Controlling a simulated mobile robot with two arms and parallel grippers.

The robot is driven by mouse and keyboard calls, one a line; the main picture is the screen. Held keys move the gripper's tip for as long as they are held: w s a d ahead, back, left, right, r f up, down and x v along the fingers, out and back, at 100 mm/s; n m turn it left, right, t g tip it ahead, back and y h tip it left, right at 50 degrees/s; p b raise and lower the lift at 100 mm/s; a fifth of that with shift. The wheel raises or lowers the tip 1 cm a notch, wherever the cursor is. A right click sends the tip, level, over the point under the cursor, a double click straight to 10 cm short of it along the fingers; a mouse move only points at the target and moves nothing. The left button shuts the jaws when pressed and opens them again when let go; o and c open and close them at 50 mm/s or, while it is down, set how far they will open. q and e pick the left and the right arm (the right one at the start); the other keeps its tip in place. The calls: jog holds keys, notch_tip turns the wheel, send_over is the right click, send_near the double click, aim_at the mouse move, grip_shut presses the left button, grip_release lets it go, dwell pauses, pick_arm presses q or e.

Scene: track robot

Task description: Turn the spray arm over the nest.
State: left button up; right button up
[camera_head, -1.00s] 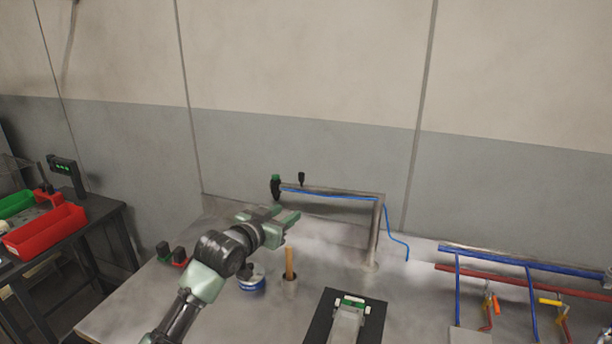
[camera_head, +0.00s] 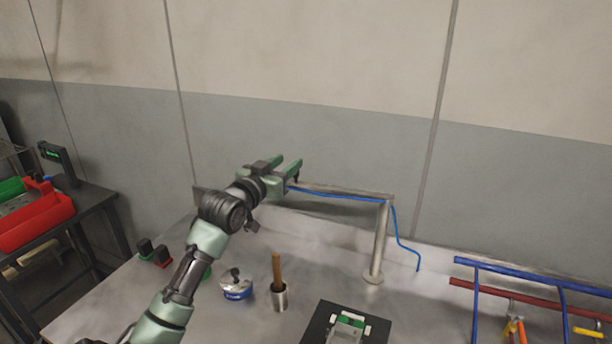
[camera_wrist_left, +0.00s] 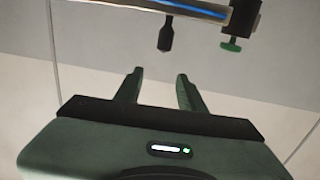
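The spray arm (camera_head: 340,193) is a grey horizontal bar with a blue hose, carried on an upright post (camera_head: 379,245) at the back of the bench. My left gripper (camera_head: 294,170) is open and empty at the bar's left end, hiding that end in the head view. In the left wrist view my open fingers (camera_wrist_left: 159,78) point at a black hanging handle (camera_wrist_left: 166,36), which is beyond the fingertips and apart from them. The black spray head with a green knob (camera_wrist_left: 236,42) is right of it. The nest (camera_head: 347,327), green and white on a black plate, is at the front, partly cut off.
A cup with a wooden handle (camera_head: 278,295) and a blue-white tin (camera_head: 236,288) stand left of the nest. Blue and red pipes (camera_head: 520,295) are at the right. A red bin (camera_head: 35,220) is on the left side table.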

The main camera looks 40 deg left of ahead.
pick_arm(q)
jog(key=w+a+f+b, duration=0.1)
jog(key=w+f+b, duration=0.1)
jog(key=w+f, duration=0.3)
jog(key=x, duration=0.3)
jog(key=shift+f, duration=0.15)
pick_arm(e)
jog(key=f, duration=0.3)
jog(key=shift+s+f, duration=0.15)
jog(key=shift+s, duration=0.2)
pick_arm(q)
grip_shut()
dwell(1.0)
